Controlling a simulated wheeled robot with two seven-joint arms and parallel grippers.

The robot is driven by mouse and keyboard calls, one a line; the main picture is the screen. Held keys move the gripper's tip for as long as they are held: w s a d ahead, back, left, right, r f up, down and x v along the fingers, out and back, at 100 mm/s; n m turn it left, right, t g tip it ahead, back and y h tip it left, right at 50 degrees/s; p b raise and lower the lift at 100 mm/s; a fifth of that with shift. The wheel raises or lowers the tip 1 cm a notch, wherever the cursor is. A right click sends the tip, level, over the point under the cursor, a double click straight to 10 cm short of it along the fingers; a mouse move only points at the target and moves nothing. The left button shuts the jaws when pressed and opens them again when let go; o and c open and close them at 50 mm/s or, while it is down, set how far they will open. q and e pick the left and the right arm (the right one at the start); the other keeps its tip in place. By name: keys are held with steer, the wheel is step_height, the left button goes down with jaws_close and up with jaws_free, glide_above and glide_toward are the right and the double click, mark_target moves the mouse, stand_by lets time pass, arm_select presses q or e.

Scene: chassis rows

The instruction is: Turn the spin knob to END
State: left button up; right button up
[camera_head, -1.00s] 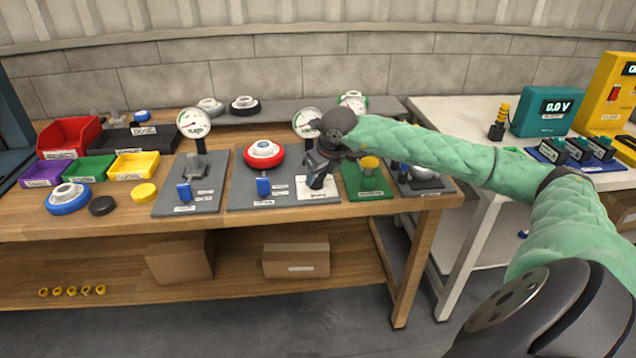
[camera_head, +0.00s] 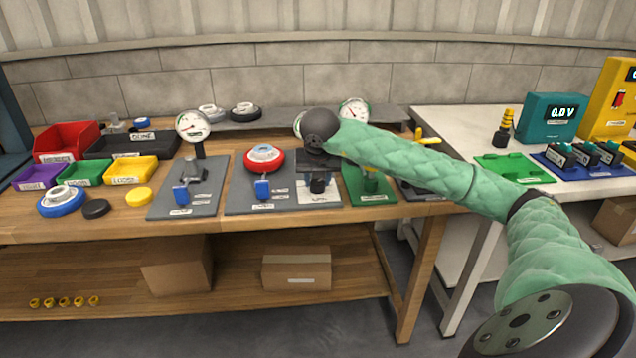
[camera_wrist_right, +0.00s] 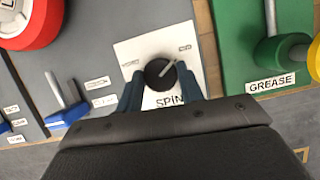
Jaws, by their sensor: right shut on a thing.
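The spin knob (camera_wrist_right: 158,73) is a round black knob with a pale pointer line, on a white plate (camera_wrist_right: 150,47) marked SPIN in the right wrist view. The pointer slants to the upper right, toward a small label (camera_wrist_right: 185,48) too blurred to read surely. Another small label sits on the left. My right gripper (camera_wrist_right: 160,88) has its two dark blue fingers on either side of the knob, shut on it. In the head view the right gripper (camera_head: 318,176) is over the dark knob (camera_head: 318,187), pointing down. My left gripper is not in view.
Left of the plate is a grey board with a red-rimmed wheel (camera_head: 263,158) and a blue-handled lever (camera_head: 262,190). Right is the green GREASE board (camera_head: 372,196) with a yellow-topped part, close to the gripper. Gauges stand behind; one is mostly hidden by my wrist.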

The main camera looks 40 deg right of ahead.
steer(key=shift+m, duration=0.5)
steer(key=o, duration=1)
steer(key=v, duration=0.7)
steer(key=shift+a+r, duration=0.2)
steer(key=shift+r, duration=0.15)
